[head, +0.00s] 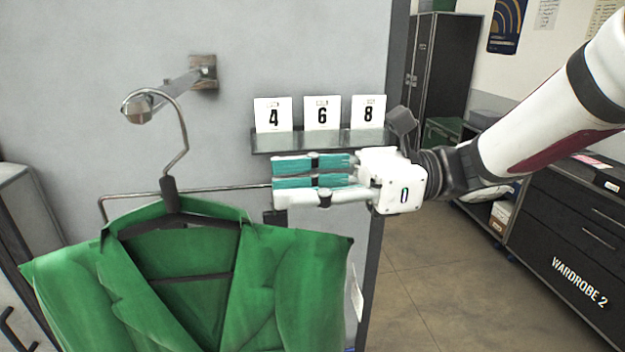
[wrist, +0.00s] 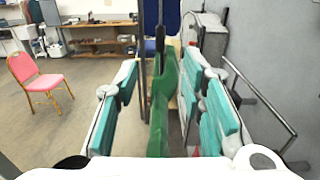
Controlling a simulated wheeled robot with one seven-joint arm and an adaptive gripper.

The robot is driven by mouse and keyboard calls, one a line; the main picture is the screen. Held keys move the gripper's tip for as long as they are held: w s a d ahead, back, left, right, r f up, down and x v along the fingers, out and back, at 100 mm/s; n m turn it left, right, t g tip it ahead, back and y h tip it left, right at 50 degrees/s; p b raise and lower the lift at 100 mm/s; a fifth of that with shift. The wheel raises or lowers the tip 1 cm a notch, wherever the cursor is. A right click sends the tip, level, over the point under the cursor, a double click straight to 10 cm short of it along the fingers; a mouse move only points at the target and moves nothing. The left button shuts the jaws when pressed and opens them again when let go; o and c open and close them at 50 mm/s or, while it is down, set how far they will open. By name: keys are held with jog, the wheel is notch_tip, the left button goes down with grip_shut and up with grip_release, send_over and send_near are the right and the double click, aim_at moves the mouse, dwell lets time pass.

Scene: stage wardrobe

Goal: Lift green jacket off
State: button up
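A green jacket (head: 285,290) hangs on a dark hanger (head: 170,222). The hanger's metal hook (head: 184,125) loops over the end of a wall peg (head: 172,90). My gripper (head: 276,180) is at the right of the hanger neck, above the jacket's right shoulder, with its teal-padded fingers pointing left. In the wrist view the fingers are spread apart, and the green jacket (wrist: 160,110) shows edge-on in the gap between them, with the hanger neck upright beyond. The gripper holds nothing. The jacket's lower part is cut off by the head view's bottom edge.
A small shelf (head: 300,143) with number cards 4, 6 and 8 is just above my gripper. A metal bar (head: 225,188) sticks out from the wall behind the hanger. A red chair (wrist: 42,82) stands on open floor. Dark drawers (head: 575,235) are at the right.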

aim_at(171, 167)
jog(key=x, duration=1.1)
jog(key=shift+b+x, duration=0.6)
jog(key=shift+x, duration=0.7)
grip_shut()
jog(key=shift+r, duration=0.1)
jog(key=shift+r, duration=0.1)
jog(key=shift+r, duration=1.5)
jog(key=shift+w+d, duration=0.1)
